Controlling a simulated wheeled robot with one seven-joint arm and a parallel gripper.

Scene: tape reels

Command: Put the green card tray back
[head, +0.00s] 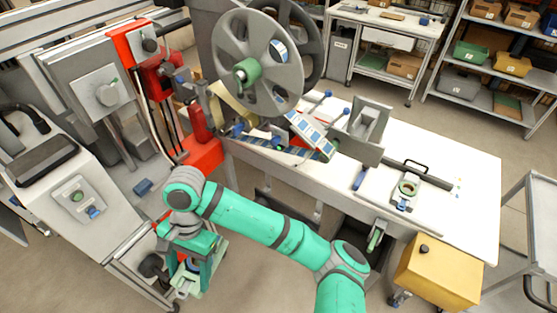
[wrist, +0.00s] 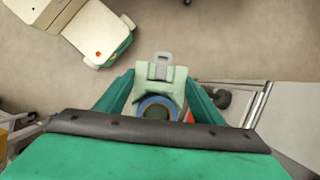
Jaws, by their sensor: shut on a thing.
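My gripper (head: 191,272) points down at the lower left of the head view, beside the grey machine cabinet. It is shut on a pale green piece that I take to be the green card tray (head: 186,286). In the wrist view the tray (wrist: 160,76) sits between the two green fingers, with a grey slotted tab at its far end. A blue ring with a dark centre (wrist: 158,105) shows at its near part. The tray is held above the floor. My wrist housing hides the area nearer than the ring.
The grey cabinet (head: 75,195) stands left of my gripper. The white bench (head: 455,195) carries a large grey reel (head: 258,62). A yellow box (head: 437,272) is at its right front. Shelves (head: 495,103) with bins stand at the back right. Open floor lies below the gripper.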

